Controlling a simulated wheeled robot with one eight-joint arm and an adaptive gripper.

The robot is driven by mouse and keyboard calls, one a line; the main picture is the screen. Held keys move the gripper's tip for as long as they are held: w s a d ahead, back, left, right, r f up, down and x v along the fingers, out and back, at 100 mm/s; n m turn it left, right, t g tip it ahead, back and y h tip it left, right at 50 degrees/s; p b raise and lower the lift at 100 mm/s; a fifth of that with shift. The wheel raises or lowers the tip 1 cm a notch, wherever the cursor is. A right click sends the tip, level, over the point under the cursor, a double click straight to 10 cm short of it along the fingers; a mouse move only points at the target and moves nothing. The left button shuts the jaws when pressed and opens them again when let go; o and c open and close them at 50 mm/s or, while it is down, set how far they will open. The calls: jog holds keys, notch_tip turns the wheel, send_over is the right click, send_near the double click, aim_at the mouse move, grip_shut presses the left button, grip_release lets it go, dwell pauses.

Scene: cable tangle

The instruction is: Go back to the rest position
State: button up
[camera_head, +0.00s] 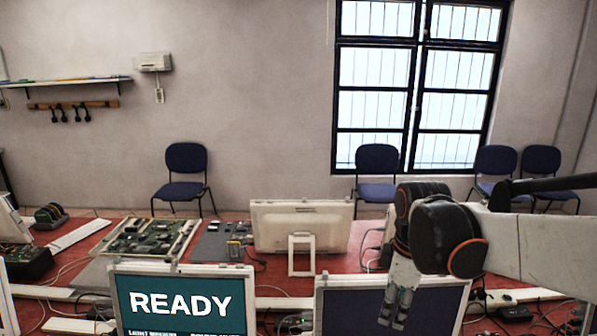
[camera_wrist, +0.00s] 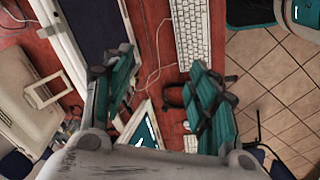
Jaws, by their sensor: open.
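My gripper (camera_head: 395,308) hangs at the lower right of the head view, pointing down, its fingers overlapping the dark-screened monitor (camera_head: 345,312). In the wrist view its two teal-padded fingers (camera_wrist: 163,88) stand well apart with nothing held between them. Between and beyond them show the red tabletop (camera_wrist: 147,75), a thin pale cable (camera_wrist: 150,40) and a white keyboard (camera_wrist: 190,30). My arm hides part of the table's right side in the head view.
A monitor reading READY (camera_head: 180,302) stands at front left. A white monitor, seen from behind (camera_head: 330,226), stands farther back. Circuit boards (camera_head: 145,238) lie left of it. Loose cables (camera_head: 270,290) cross the red table. Blue chairs (camera_head: 186,175) line the wall. Tiled floor (camera_wrist: 275,80) shows right of the keyboard.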

jog(key=s+f+m+t+b, duration=0.5)
jog(key=s+m+b, duration=0.1)
jog(key=s+m, duration=0.7)
jog(key=shift+s+f+t, duration=0.2)
jog(key=shift+s+t, duration=0.2)
dwell(1.4)
